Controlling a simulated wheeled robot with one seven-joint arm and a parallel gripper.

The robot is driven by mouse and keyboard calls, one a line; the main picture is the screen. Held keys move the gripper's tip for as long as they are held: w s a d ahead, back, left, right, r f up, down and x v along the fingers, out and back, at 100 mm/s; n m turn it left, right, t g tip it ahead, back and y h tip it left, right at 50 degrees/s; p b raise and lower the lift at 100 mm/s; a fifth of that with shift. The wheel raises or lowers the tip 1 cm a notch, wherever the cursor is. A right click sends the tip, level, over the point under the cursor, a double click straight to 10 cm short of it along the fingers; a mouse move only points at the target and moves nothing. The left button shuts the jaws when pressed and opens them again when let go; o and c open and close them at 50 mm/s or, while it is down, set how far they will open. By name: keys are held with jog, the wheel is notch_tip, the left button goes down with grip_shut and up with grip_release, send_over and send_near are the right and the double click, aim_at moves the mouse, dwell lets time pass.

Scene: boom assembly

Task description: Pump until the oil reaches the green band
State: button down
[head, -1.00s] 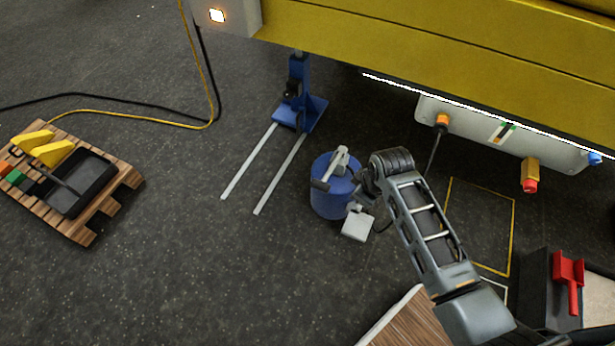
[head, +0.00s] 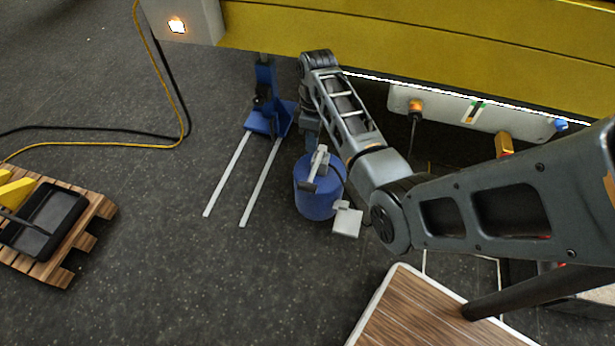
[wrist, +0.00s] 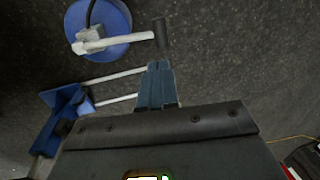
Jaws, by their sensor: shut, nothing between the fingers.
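The blue oil drum (head: 314,198) stands on the floor below the yellow boom. Its pump has a pale lever with a dark grip (head: 308,187). In the wrist view, the drum (wrist: 112,18) is at upper left and the lever (wrist: 118,42) runs right to its grip (wrist: 160,32). My gripper (wrist: 158,66) is shut and empty, its tips just below the grip in that picture; I cannot tell whether they touch.
A blue lifter with two pale forks (head: 262,178) stands left of the drum. A pale block (head: 347,221) is at the drum's lower right. A wooden pallet (head: 70,272) with a black tray lies far left. A wood-topped surface (head: 415,315) is in front. Open floor lies at lower left.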

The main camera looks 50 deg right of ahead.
aim_at(309, 185)
jog(key=f+b, duration=0.1)
jog(key=f, duration=0.3)
jog(key=a+f+b, duration=0.1)
jog(key=f, duration=0.4)
jog(key=a+f+b, duration=0.1)
jog(key=f, duration=0.4)
jog(key=shift+s, duration=0.4)
jog(key=shift+a, duration=0.1)
